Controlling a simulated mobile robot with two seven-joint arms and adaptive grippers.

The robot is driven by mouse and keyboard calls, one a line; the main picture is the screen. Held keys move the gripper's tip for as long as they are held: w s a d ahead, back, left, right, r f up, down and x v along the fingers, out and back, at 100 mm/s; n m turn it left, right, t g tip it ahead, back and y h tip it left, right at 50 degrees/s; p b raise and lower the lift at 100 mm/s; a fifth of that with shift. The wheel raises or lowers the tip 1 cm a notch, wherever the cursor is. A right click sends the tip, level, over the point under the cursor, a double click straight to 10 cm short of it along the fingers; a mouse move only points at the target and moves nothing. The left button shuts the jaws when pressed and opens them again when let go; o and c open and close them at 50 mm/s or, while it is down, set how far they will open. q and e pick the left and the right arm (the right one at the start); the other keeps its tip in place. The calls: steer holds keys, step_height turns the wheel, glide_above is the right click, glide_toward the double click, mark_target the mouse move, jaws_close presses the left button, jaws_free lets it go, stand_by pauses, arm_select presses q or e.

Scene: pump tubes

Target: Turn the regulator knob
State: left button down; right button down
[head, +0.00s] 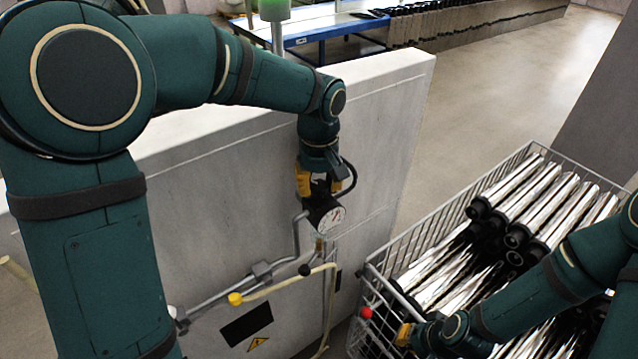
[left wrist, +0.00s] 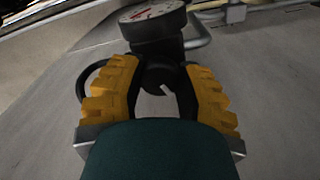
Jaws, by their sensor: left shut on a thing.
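The regulator is a black body with a round white-faced gauge (head: 331,219) on the front of the grey cabinet. The gauge also shows at the top of the left wrist view (left wrist: 152,14). The dark regulator knob (left wrist: 158,76) with a short white mark sits between the yellow fingers of my left gripper (left wrist: 163,92). My left gripper (head: 317,184) is shut on the knob, just above the gauge in the head view, and mostly hides it there. My right gripper (head: 404,336) is low at the right by the wire crate; its fingers are mostly hidden.
The grey cabinet (head: 215,200) carries metal pipes, a yellow-capped fitting (head: 235,298) and a pale hose (head: 328,310). The wire crate (head: 430,222) holds several shiny tubes with black ends. A red ball (head: 366,313) is near its left edge. A blue table (head: 330,32) stands behind.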

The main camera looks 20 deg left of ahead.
mark_target(319, 184)
arm_select(q)
steer(key=shift+n, duration=0.6)
steer(key=c, duration=0.5)
jaws_free()
step_height(319, 184, up, 12)
stand_by(0.4)
